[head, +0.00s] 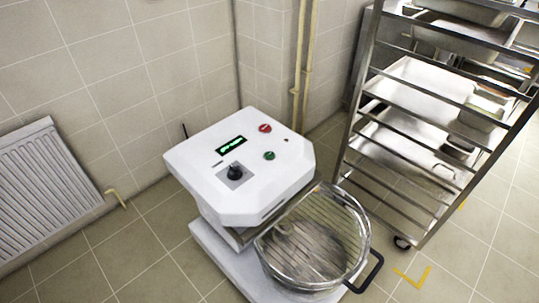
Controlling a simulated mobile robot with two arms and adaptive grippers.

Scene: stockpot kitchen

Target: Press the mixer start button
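The white mixer (219,188) stands on the tiled floor in the middle of the head view. Its top panel carries a green button (269,155), a red button (265,128), a black knob (235,172) and a small display (231,145) with green characters. The labels are too small to read. A metal bowl (310,256) under a wire guard (318,222) sits at the mixer's front right. Neither of my grippers shows in this view.
A metal tray rack (365,90) on castors stands to the right, holding several trays. A radiator (45,185) is on the left wall. Pipes (303,60) run up the corner behind the mixer. A black handle (372,275) juts out beside the bowl. Floor at the lower left is clear.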

